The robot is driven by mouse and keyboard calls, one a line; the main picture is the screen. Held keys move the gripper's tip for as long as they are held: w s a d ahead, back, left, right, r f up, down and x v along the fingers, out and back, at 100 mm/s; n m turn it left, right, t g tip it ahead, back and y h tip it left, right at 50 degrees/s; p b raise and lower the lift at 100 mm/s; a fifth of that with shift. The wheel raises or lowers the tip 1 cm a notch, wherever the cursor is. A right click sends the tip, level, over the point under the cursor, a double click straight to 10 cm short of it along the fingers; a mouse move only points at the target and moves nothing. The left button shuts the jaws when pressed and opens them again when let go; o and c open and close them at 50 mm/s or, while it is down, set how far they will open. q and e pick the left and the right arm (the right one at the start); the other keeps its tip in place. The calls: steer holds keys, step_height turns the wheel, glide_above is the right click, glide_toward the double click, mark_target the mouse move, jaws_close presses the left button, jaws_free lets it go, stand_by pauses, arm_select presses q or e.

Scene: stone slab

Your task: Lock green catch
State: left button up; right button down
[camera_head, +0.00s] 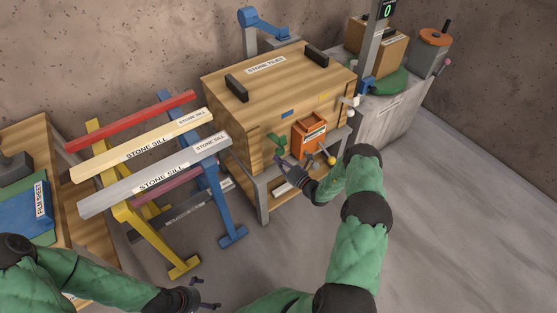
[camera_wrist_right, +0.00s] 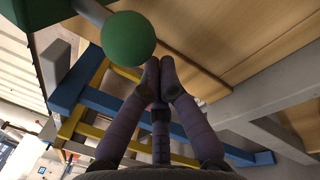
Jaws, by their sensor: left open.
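The green catch (camera_head: 276,141) is on the front of the wooden stone-tiles box (camera_head: 225,95), left of an orange holder. In the right wrist view its round green knob (camera_wrist_right: 128,38) is large and close, on a grey rod from a green block at the upper left. My right gripper (camera_head: 279,161) is just below the catch. In the right wrist view its fingertips (camera_wrist_right: 160,72) are together with nothing between them, beside the knob's lower right; I cannot tell whether they touch it. My left gripper (camera_head: 212,293) is open and empty, low in the head view, far from the box.
The orange holder (camera_head: 308,135) and a yellow knob (camera_head: 331,160) are right of the catch. Stone sills (camera_head: 150,143) lie on yellow and blue trestles to the left. A grey cabinet (camera_head: 392,118) stands right of the box. The floor at right is clear.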

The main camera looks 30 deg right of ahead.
mark_target(280, 138)
steer(key=shift+s+r+g+p, duration=0.15)
steer(key=shift+r+g+p, duration=0.15)
steer(key=shift+p, duration=0.05)
steer(key=r+g+p, duration=0.3)
steer(key=p, duration=0.2)
steer(key=s+r+g+h+p, duration=0.1)
steer(key=r+g+p, duration=0.1)
steer(key=p, duration=0.3)
steer(key=s+r+m+g+p, duration=0.1)
steer(key=r+g+p, duration=0.2)
steer(key=p, duration=0.2)
steer(key=shift+d+r+g+p, duration=0.2)
steer(key=shift+r+g+p, duration=0.1)
steer(key=shift+r+p, duration=0.1)
steer(key=shift+r+g+h+p, duration=0.4)
steer(key=shift+r+g+p, duration=0.2)
steer(key=shift+g, duration=0.1)
steer(key=shift+w+r+p, duration=0.35)
steer(key=shift+r+p, duration=0.05)
steer(key=shift+r, duration=0.45)
steer(key=shift+w+a+r, duration=0.15)
steer(key=shift+w+r, duration=0.25)
steer(key=shift+r, duration=0.25)
steer(key=shift+w+r, duration=0.15)
